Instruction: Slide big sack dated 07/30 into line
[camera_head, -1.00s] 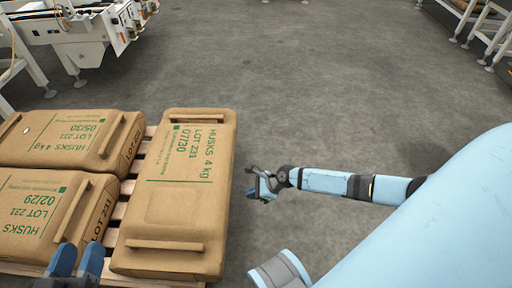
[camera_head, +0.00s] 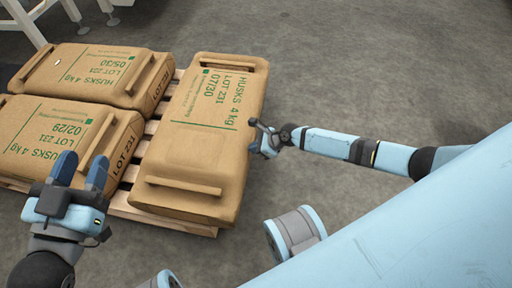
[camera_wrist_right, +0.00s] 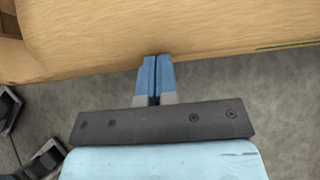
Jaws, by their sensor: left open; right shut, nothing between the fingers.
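The big brown sack dated 07/30 (camera_head: 205,120) lies on the right side of the pallet, set at an angle, its right edge out over the pallet side. My right gripper (camera_head: 256,140) is shut and empty at the sack's right side. In the right wrist view the shut fingertips (camera_wrist_right: 157,62) meet the edge of the sack (camera_wrist_right: 200,25); whether they press on it I cannot tell. My left gripper (camera_head: 80,172) is open and empty, in front of the sack dated 02/29.
The sack dated 05/30 (camera_head: 95,72) and the sack dated 02/29 (camera_head: 60,135) lie on the pallet (camera_head: 125,205) at left. A gap with bare slats separates them from the 07/30 sack. White machine legs stand at upper left. The floor at right is clear.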

